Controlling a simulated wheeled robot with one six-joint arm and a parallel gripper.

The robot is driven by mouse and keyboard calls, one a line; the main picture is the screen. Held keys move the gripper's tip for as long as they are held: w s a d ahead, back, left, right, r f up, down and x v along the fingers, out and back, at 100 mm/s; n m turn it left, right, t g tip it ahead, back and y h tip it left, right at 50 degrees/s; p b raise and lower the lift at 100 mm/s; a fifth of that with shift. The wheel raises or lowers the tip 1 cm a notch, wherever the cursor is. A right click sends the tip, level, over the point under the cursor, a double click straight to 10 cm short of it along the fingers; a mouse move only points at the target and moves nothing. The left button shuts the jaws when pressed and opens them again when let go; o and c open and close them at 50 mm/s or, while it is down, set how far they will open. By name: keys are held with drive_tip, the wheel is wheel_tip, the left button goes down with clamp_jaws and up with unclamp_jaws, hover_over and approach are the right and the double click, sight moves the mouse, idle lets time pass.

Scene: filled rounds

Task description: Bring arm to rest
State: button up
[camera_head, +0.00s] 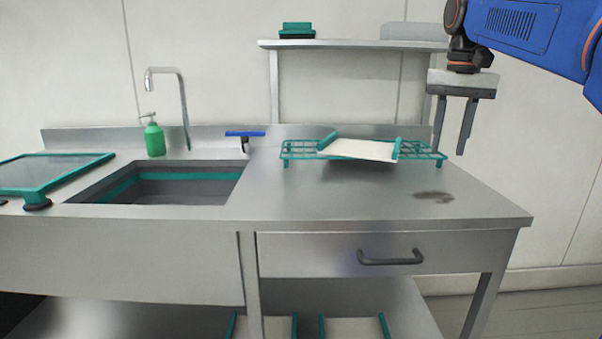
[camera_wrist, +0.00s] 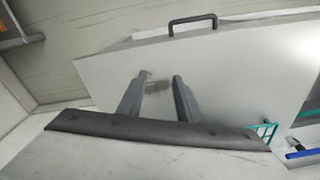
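My gripper (camera_head: 453,125) hangs from my blue arm at the upper right of the head view, its two grey fingers pointing down and spread apart. Nothing is between the fingers. It is above the right end of the steel counter (camera_head: 300,200), clear of the surface. In the wrist view both fingertips (camera_wrist: 160,77) stand apart, with the counter and a dark smudge beyond them.
A green rack (camera_head: 437,156) with a white, green-ended tray (camera_head: 360,149) stands at the counter's back. A shelf (camera_head: 350,44) is behind. The sink (camera_head: 190,187), green bottle (camera_head: 154,138) and blue-handled tool (camera_head: 245,134) are left. A dark stain (camera_head: 434,196) marks the counter's right.

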drive_tip(key=s+a+f+n+t, duration=0.1)
drive_tip(key=s+f+t, duration=0.1)
drive_tip(key=s+f, duration=1)
drive_tip(key=s+a+f+n+t, duration=0.2)
drive_tip(key=s+f, duration=1.1)
drive_tip(key=f, duration=0.7)
drive_tip(key=shift+s+a+f+n, duration=0.15)
drive_tip(key=shift+s+a+n, duration=0.05)
drive_tip(key=shift+s+n, duration=0.1)
